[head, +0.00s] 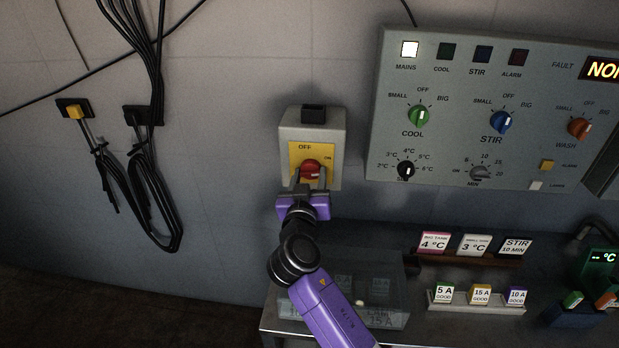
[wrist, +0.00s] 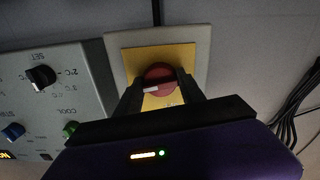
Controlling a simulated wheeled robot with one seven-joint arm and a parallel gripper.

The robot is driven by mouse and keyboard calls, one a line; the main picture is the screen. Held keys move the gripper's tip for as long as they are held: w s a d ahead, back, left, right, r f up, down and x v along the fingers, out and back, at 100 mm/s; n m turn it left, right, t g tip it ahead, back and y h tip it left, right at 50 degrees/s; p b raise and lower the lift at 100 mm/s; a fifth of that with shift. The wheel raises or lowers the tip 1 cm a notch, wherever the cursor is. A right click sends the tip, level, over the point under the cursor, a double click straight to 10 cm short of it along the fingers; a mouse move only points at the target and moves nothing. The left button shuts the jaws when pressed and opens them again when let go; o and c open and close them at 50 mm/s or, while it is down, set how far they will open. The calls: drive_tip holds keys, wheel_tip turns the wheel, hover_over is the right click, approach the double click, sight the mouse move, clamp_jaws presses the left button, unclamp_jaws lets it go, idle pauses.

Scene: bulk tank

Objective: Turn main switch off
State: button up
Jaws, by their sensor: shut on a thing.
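The main switch (head: 311,167) is a red rotary knob on a yellow plate in a grey wall box (head: 334,128). OFF is printed above it and ON to its right. Its pointer appears to face right, towards ON, in the head view. My gripper (head: 311,182) is at the knob with its fingers on either side, shut on it. In the wrist view the red knob (wrist: 158,75) sits between the two dark fingertips (wrist: 160,88), with its white mark showing. The fingers hide the knob's sides. The MAINS lamp (head: 410,49) is lit white.
A grey control panel (head: 450,140) with several knobs stands to the right of the switch. A bench (head: 420,318) below it holds labelled cards and a clear box (head: 385,270). Black cables (head: 150,190) hang on the left wall.

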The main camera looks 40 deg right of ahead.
drive_tip(key=n, duration=0.4)
drive_tip(key=n+p, duration=0.1)
drive_tip(key=n, duration=0.3)
drive_tip(key=shift+s+r, duration=0.1)
drive_tip(key=n+p, duration=0.1)
drive_tip(key=n, duration=0.2)
drive_tip(key=shift+r+n+p, duration=0.1)
drive_tip(key=shift+n+p, duration=0.2)
drive_tip(key=shift+p, duration=0.05)
drive_tip(key=shift+n+p, duration=1.05)
drive_tip(key=shift+n, duration=1.25)
drive_tip(key=o, duration=1.4)
drive_tip(key=shift+c, duration=0.2)
